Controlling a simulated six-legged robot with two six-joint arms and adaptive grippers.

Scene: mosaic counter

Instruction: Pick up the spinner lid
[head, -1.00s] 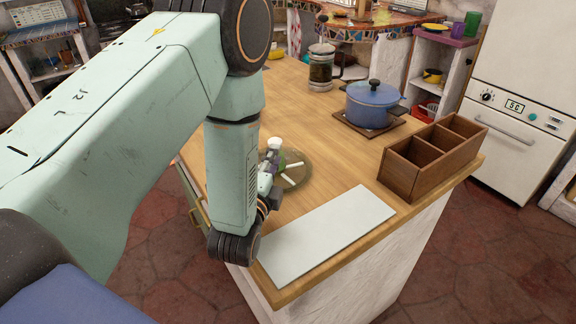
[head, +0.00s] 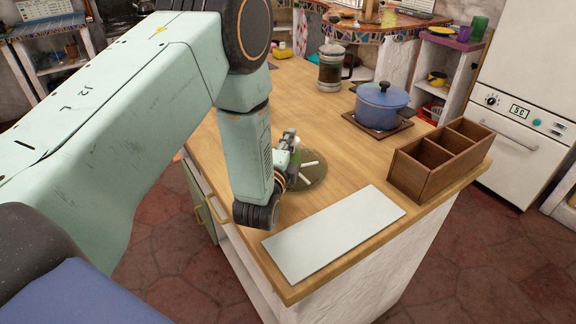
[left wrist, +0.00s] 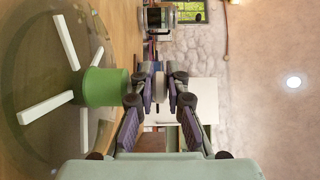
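The spinner lid (head: 313,180) is a clear round disc with white bars, flat on the wooden counter near its left edge. In the left wrist view, the lid (left wrist: 42,112) fills the left side, and a green cylinder (left wrist: 103,87) stands on it. My left gripper (head: 291,140) is over the lid and partly hides it. In the left wrist view, the fingers of my left gripper (left wrist: 159,80) are beside the green cylinder, with a small white piece (left wrist: 159,88) in the gap between them. I cannot tell whether they press on it. My right gripper is out of view.
A white board (head: 335,234) lies at the front of the counter (head: 290,90). A wooden divided box (head: 418,178) stands at the right edge. A blue pot (head: 382,101) and a glass press (head: 330,70) stand farther back. The counter's middle is clear.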

